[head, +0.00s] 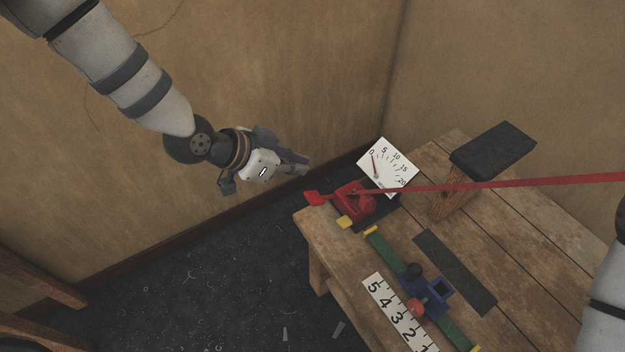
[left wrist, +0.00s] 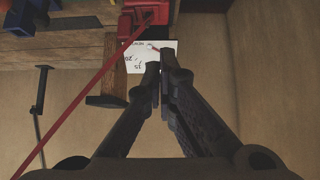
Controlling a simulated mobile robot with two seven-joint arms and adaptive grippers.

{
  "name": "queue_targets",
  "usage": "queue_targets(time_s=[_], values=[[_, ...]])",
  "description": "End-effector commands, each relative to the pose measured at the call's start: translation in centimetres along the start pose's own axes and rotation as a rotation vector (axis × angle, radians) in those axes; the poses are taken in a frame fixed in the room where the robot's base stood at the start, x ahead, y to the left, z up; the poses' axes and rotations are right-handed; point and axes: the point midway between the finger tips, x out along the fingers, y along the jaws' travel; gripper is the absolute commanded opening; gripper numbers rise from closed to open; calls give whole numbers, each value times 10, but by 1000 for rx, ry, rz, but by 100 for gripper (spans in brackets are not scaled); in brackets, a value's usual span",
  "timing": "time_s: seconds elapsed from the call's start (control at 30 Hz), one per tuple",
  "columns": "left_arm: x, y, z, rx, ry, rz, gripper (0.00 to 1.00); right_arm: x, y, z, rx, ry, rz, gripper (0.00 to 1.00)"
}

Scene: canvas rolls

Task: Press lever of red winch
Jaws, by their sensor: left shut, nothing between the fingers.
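In the left wrist view the winch (left wrist: 144,16) is at the top, beyond the shut fingertips (left wrist: 153,75). My right gripper is out of view; only part of my right arm shows at the right edge.
A white dial card (head: 388,168) stands behind the winch. The red strap (head: 500,184) crosses above the table past a dark-topped wooden post (head: 493,148). A green rail with a blue slider (head: 436,297) and a numbered scale (head: 388,302) lie in front. Walls close off the back and left.

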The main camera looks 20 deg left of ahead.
Motion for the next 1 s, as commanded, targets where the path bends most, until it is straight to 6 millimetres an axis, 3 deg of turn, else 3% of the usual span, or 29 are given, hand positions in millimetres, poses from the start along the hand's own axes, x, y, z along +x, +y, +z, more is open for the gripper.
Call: queue_targets(time_s=[0.47, 0.7, 1.0], values=[[101, 2, 6, -2, -6, 4, 0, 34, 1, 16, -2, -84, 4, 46], [105, 0, 34, -2, 0, 0, 0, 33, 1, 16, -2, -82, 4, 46], [105, 0, 39, 0, 1, 0, 0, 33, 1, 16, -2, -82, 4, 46]])
